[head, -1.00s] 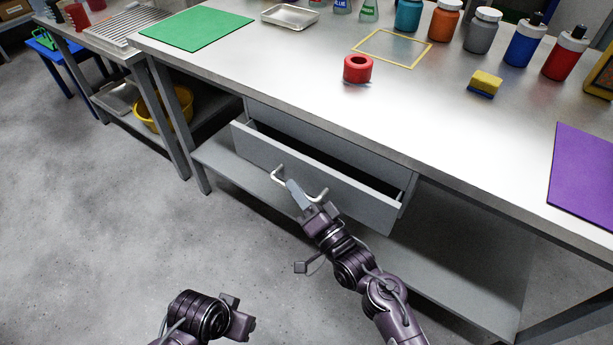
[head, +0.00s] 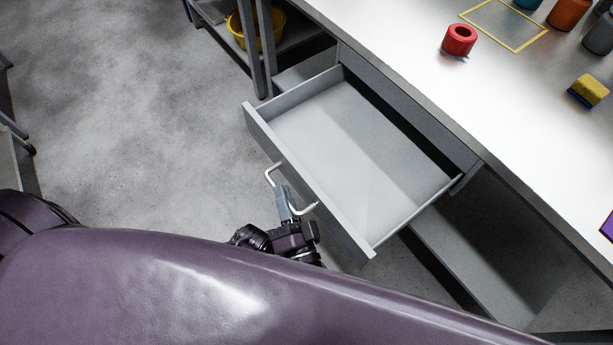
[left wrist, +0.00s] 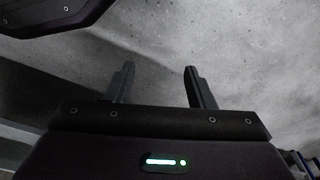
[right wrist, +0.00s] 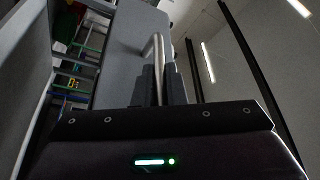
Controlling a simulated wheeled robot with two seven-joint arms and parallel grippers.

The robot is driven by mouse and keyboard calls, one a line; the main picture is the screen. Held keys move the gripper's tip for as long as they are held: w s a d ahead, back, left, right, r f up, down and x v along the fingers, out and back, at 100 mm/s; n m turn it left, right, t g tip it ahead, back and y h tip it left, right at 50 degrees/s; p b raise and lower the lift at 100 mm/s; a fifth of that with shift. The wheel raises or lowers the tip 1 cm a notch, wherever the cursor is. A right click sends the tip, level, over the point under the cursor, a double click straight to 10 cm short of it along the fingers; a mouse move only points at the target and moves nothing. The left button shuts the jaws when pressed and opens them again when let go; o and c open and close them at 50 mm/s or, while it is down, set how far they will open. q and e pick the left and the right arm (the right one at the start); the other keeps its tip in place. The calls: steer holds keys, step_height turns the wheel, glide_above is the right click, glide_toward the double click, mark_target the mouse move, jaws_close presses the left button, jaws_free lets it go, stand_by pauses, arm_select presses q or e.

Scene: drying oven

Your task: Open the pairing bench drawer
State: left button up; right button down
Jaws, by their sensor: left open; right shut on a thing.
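The pairing bench drawer (head: 345,150) is pulled well out from under the bench top, and its bare grey floor shows empty. Its front panel carries a pale bar handle (head: 271,176). My right gripper (head: 284,196) is shut on this handle, which also runs between its fingers in the right wrist view (right wrist: 158,60). My left gripper (left wrist: 160,85) is open and empty, with only grey floor beyond its fingers. It is not visible in the head view, where a large purple part of my own body covers the bottom.
The steel bench top (head: 440,100) holds a red ring (head: 460,40), a yellow outlined square (head: 505,25), a yellow and blue sponge (head: 588,91) and several jars at the back. A lower shelf (head: 470,250) lies under the bench. Floor left of the drawer is clear.

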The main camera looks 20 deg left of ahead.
arm_select(q)
steer(key=shift+s+a+f, duration=0.1)
steer(key=shift+s+f, duration=0.05)
steer(key=shift+f, duration=0.3)
arm_select(e)
steer(key=shift+s+a, duration=0.5)
steer(key=shift+s, duration=0.2)
steer(key=c, duration=1.5)
jaws_free()
arm_select(q)
steer(key=shift+f, duration=0.1)
arm_select(e)
steer(key=v, duration=0.8)
steer(key=shift+w, duration=0.1)
